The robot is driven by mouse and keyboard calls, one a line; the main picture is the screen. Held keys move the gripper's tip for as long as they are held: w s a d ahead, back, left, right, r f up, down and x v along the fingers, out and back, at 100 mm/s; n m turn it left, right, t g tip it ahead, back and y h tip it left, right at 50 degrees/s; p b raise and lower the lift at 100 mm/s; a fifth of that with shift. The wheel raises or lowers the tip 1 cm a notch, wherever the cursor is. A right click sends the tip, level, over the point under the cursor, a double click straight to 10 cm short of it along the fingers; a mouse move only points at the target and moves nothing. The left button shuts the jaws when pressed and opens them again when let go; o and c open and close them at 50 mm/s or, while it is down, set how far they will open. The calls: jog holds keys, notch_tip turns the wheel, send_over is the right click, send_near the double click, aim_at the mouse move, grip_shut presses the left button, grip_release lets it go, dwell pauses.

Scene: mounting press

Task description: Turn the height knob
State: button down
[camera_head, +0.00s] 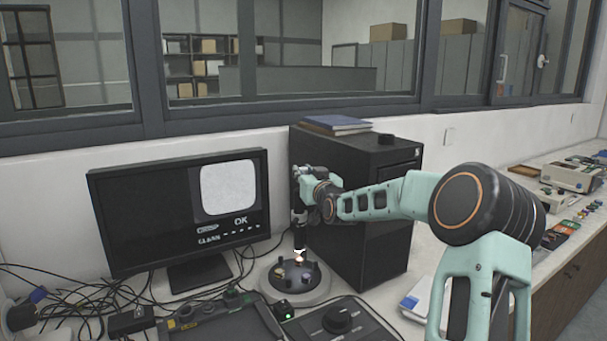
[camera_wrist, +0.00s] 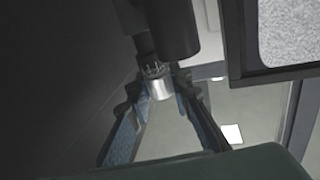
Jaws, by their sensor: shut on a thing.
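The height knob (camera_wrist: 160,89) is a short silver cylinder under a dark shaft in the wrist view. My gripper (camera_wrist: 161,84) has its two fingers on either side of it, shut on it. In the head view my gripper (camera_head: 303,184) is at the upper part of the slim black press column (camera_head: 299,218), beside the black cabinet. The knob cannot be made out there, as my gripper covers that spot. Below the column is the round press base (camera_head: 268,296), with a dark disc bearing several small pieces and a bright spot under the tip.
A monitor (camera_head: 120,210) stands close to the left, showing a pale rounded square. The black cabinet (camera_head: 350,250) stands close behind my gripper. A control box with a black dial (camera_head: 338,319) lies in front. Cables (camera_head: 80,290) clutter the left bench.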

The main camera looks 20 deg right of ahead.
jog(key=c, duration=1.7)
grip_release()
jog(key=s, duration=1.2)
jog(key=shift+a, duration=0.15)
